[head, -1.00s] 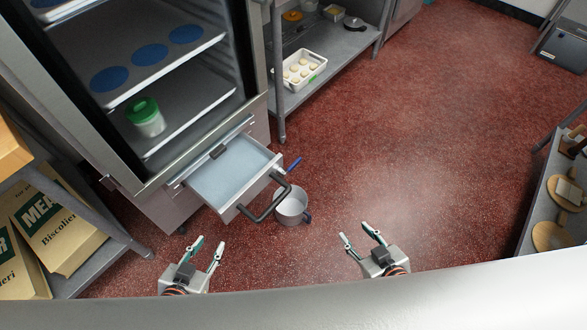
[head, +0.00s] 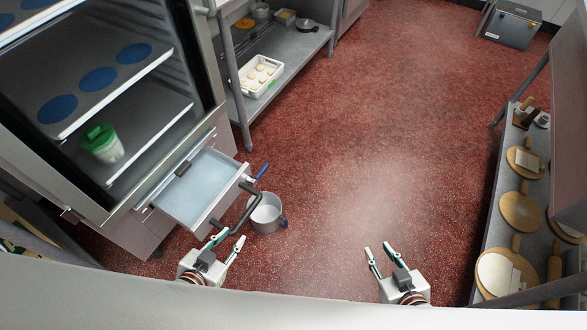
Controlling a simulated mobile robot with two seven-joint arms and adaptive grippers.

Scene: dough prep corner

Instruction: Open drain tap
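The drain tap (head: 263,171) shows as a small blue lever at the right side of the open drawer (head: 200,186) under the cabinet. The drawer holds a pale, water-like surface and has a black bar handle (head: 240,213). A grey metal pot (head: 266,214) stands on the floor below the tap. My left gripper (head: 228,240) is open and empty, just in front of the drawer handle; I cannot tell whether it touches it. My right gripper (head: 378,252) is open and empty over bare floor, to the right of the pot.
The open cabinet has shelves with blue discs (head: 98,80) and a green-lidded container (head: 102,143). A steel shelf (head: 280,62) with a white tray of dough pieces (head: 261,78) stands behind. A rack with wooden boards (head: 516,205) is at right. The red floor between is clear.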

